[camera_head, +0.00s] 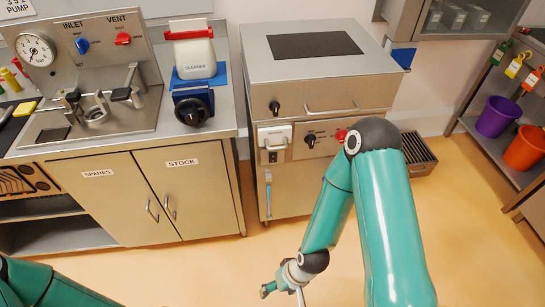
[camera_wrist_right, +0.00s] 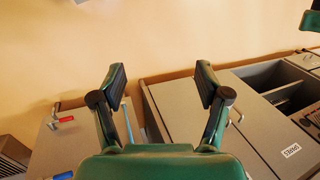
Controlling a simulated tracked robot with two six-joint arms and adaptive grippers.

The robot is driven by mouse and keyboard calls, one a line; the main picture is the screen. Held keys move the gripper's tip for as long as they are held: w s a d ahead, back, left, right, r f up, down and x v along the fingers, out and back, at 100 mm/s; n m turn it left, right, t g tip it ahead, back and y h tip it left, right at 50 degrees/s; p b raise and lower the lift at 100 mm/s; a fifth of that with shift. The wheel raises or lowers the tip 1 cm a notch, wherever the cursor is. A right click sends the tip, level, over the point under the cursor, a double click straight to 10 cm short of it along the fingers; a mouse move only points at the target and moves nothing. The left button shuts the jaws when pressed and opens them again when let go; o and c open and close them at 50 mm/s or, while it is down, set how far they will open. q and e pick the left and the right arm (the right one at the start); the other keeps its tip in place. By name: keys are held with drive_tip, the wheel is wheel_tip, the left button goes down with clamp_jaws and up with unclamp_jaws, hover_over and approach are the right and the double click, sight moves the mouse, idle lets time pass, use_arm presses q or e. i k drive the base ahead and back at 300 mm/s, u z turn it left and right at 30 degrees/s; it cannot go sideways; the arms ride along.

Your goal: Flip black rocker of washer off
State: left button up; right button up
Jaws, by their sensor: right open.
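The steel cabinet that I take for the washer (camera_head: 318,68) stands at the centre in the head view. Its front panel has a dark knob (camera_head: 310,140), a white latch box (camera_head: 274,143) and a red control (camera_head: 341,135). I cannot make out which part is the black rocker; my right arm covers the panel's right end. My right gripper (camera_head: 270,288) is low in front of the washer, apart from it. In the wrist view the right gripper (camera_wrist_right: 161,82) is open and empty. My left arm shows at lower left, its gripper out of frame.
A counter with closed cupboard doors (camera_head: 160,195) stands left of the washer, carrying a gauge panel (camera_head: 85,45) and a cleaner bottle (camera_head: 194,57). A shelf with purple (camera_head: 494,118) and orange (camera_head: 525,150) buckets is at right.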

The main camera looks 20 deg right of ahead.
sight(272, 156)
drive_tip(key=u, duration=0.8)
drive_tip(key=k, duration=1)
drive_tip(key=z, duration=0.75)
drive_tip(key=i, duration=1)
